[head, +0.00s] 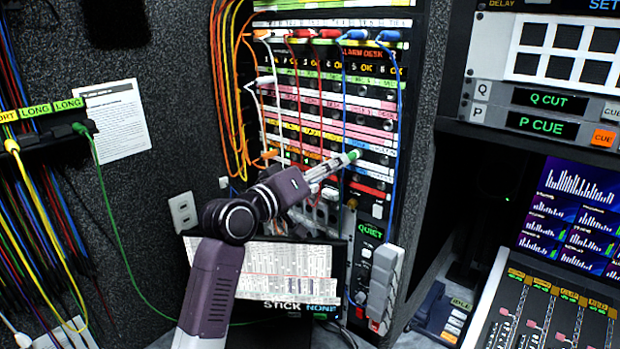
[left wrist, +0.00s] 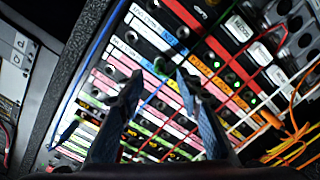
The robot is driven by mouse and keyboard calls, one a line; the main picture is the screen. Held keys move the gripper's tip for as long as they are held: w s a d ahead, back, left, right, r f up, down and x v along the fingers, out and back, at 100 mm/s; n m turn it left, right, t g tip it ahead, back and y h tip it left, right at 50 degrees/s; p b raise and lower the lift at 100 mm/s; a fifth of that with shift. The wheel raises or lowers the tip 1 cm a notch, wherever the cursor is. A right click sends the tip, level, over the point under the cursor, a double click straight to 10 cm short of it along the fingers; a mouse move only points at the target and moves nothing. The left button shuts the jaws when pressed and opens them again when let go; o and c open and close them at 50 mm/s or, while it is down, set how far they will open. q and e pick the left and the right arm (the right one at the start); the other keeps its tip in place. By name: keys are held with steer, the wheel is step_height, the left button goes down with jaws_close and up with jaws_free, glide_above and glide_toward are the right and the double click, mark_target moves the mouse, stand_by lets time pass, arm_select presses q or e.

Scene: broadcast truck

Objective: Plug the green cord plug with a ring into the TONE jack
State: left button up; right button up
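My left gripper (head: 340,162) reaches to the lower middle of the jack panel (head: 330,115). In the left wrist view its two fingers (left wrist: 160,80) stand apart. A green cord (head: 112,215) hangs from the rack at left and runs down behind my arm. No ring can be made out. The TONE label is not legible. My right gripper is out of view.
Red and blue plugs (head: 330,34) fill the panel's top row, with cords hanging across the rows below. Orange cords (head: 222,90) hang at its left edge. A lit screen (head: 290,270) is below my arm, and a mixing console (head: 550,310) is at lower right.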

arm_select(q)
steer(key=v, duration=0.8)
steer(key=shift+s+a, duration=0.15)
steer(key=shift+s, duration=0.05)
